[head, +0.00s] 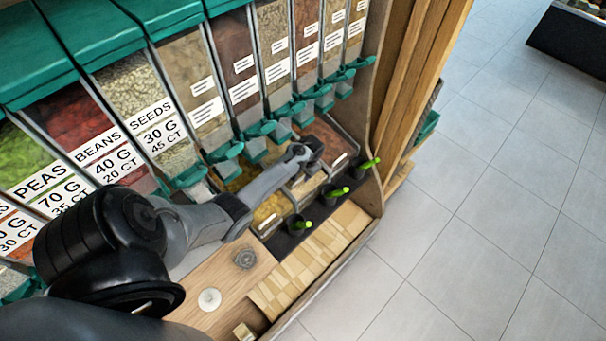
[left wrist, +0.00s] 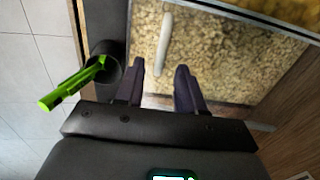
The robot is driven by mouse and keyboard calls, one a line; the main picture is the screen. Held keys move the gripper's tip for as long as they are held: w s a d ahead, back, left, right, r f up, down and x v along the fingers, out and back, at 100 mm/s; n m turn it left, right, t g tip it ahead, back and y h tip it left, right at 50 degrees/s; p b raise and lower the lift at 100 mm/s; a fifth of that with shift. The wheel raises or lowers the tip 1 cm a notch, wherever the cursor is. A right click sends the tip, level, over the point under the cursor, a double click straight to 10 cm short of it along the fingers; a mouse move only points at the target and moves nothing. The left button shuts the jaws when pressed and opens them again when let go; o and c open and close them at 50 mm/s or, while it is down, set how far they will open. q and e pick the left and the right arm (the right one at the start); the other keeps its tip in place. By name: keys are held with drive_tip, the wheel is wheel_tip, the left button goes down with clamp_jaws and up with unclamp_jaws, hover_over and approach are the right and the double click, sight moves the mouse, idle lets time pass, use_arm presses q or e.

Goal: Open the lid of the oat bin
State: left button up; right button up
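In the left wrist view, a bin with a clear lid (left wrist: 250,62) holds pale tan flakes that look like oats. Its lid looks closed and has a pale bar handle (left wrist: 165,44). My left gripper (left wrist: 160,78) is open, its two dark fingers apart. The handle lies just ahead of the gap between the fingertips, and I cannot tell whether they touch it. In the head view my left gripper (head: 309,150) is over the row of low bins, and it and the wrist partly hide the bin below. My right gripper is not in view.
Green-handled scoops stand in black cups (head: 332,192) along the bins' front; one green handle (left wrist: 72,88) is close left of my gripper in the wrist view. Teal-spouted dispensers (head: 259,130) rise behind. A wooden side panel (head: 405,75) stands right; tiled floor (head: 470,190) is clear.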

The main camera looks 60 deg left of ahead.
use_arm(q)
wheel_tip(320, 180, up, 8)
drive_tip(key=d+p, duration=0.1)
drive_tip(key=shift+w+d+r+p, duration=0.2)
drive_tip(key=shift+d+p, duration=0.1)
drive_tip(key=shift+w, duration=0.2)
drive_tip(key=c, duration=0.4)
drive_tip(key=w+t, duration=0.1)
drive_tip(key=w, duration=0.1)
drive_tip(key=w+f+t+b, duration=0.1)
drive_tip(key=w, duration=0.2)
drive_tip(key=w+f+n+t+b, duration=0.1)
drive_tip(key=w, duration=0.1)
drive_tip(key=shift+w+t, duration=0.25)
drive_tip(key=shift+t, duration=0.15)
clamp_jaws()
drive_tip(key=w+f+n+t+y+b, duration=0.1)
drive_tip(key=w+f+t+y+b, duration=0.1)
drive_tip(key=w+y, duration=0.15)
drive_tip(key=s+d+m+g+y+b, duration=0.2)
drive_tip(key=s+d+g+y+b, duration=0.2)
drive_tip(key=s+d+g, duration=0.65)
drive_tip(key=s+a+f+t+b, duration=0.2)
drive_tip(key=a+f+b, duration=0.3)
drive_tip(key=a+f, duration=0.2)
drive_tip(key=shift+a+f+b, duration=0.15)
drive_tip(key=shift+a+b, duration=0.2)
drive_tip(key=shift+a, duration=0.8)
